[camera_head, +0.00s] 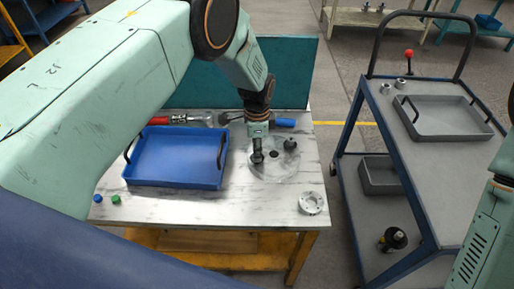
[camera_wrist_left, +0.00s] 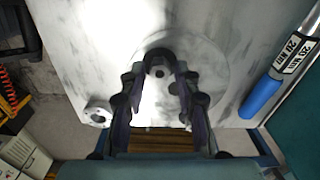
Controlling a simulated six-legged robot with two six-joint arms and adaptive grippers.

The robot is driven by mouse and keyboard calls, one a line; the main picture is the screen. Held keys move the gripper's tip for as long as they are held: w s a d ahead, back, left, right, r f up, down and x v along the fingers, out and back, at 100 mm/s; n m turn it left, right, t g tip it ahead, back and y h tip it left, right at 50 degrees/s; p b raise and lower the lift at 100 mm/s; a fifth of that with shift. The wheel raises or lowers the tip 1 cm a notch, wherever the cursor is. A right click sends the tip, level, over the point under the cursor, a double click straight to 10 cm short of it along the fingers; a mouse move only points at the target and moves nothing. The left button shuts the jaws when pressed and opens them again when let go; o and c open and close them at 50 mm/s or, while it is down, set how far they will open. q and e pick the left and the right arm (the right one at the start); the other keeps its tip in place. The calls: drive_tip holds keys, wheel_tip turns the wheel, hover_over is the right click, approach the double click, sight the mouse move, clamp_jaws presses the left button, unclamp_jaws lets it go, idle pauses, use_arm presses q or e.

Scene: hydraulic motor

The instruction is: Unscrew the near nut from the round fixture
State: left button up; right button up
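The round fixture (camera_head: 268,174) is a pale grey disc on the workbench; it also shows in the left wrist view (camera_wrist_left: 215,65). My left gripper (camera_head: 257,157) points straight down over the disc's left part. The fingers hide most of this nut in the head view. Another dark nut (camera_head: 291,144) stands on the disc's far right side. My right gripper is out of view; only part of its arm shows at the right edge.
A blue tray (camera_head: 175,183) stands left of the fixture. A silver flange (camera_head: 312,203) lies at the bench's near right corner. Tools with red (camera_head: 165,120) and blue (camera_head: 285,123) handles lie behind. A grey cart (camera_head: 440,165) with a tray stands right, across a floor gap.

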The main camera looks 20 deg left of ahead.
use_arm(q)
clamp_jaws()
drive_tip(key=n, duration=0.3)
drive_tip(key=shift+b, duration=0.35)
drive_tip(key=shift+n, duration=1.4)
drive_tip(key=shift+n+b, duration=0.4)
drive_tip(key=shift+n, duration=0.4)
drive_tip(key=n, duration=0.3)
drive_tip(key=shift+r, duration=0.1)
drive_tip(key=shift+o, duration=0.2)
unclamp_jaws()
